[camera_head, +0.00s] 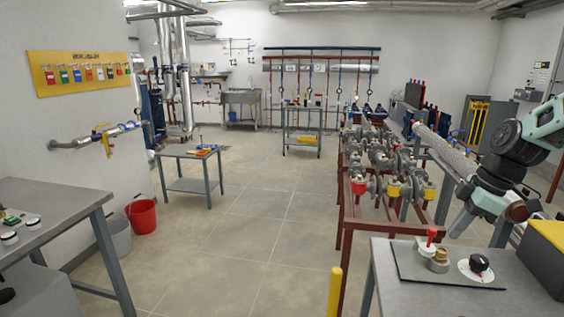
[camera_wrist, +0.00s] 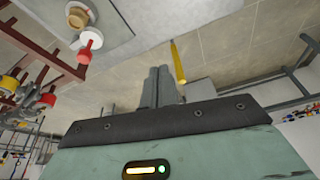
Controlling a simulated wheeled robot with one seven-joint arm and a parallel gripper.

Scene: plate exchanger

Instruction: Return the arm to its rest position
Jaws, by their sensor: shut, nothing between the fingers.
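My gripper (camera_head: 461,222) hangs at the right of the head view, above and behind the near right workbench (camera_head: 385,285). In the wrist view my gripper (camera_wrist: 160,72) has its two grey fingers side by side, closed with nothing between them. The fingers point toward the floor beside the bench, apart from any object. My arm comes in from the right edge of the head view, bent at a dark joint.
The bench holds a dark mat (camera_head: 410,268) with a red-handled part (camera_head: 431,238), a brass-topped part (camera_head: 438,260) and a black-knobbed part (camera_head: 478,266). A yellow-topped box (camera_head: 547,240) stands right. A red pipe rack (camera_head: 345,205) and yellow post (camera_head: 334,292) are nearby. The middle floor is clear.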

